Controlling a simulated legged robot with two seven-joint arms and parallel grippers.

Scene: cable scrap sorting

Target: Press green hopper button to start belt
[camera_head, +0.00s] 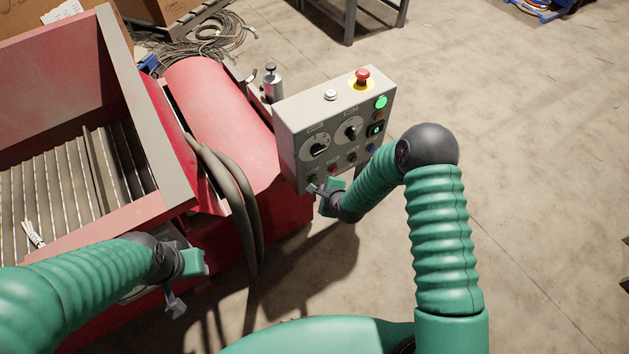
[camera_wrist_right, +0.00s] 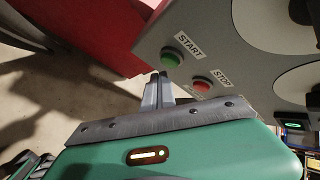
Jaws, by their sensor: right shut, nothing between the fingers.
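The green START button (camera_wrist_right: 171,58) sits at the lower left of the grey control panel (camera_head: 290,125). A red STOP button (camera_wrist_right: 202,84) is to its right in the wrist view. My right gripper (camera_head: 314,188) is shut and empty, in front of the panel's lower left corner. In the wrist view its fingertips (camera_wrist_right: 159,76) are just below the START button; I cannot tell whether they touch it. My left gripper (camera_head: 174,306) hangs by the front of the red hopper (camera_head: 110,218), apart from the panel; its jaw opening is unclear.
The panel also carries dials, a lit green lamp (camera_head: 380,102) and a red emergency stop (camera_head: 362,77) on top. Dark hoses (camera_head: 228,185) hang left of the panel. A slatted bed (camera_head: 60,195) lies inside the hopper.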

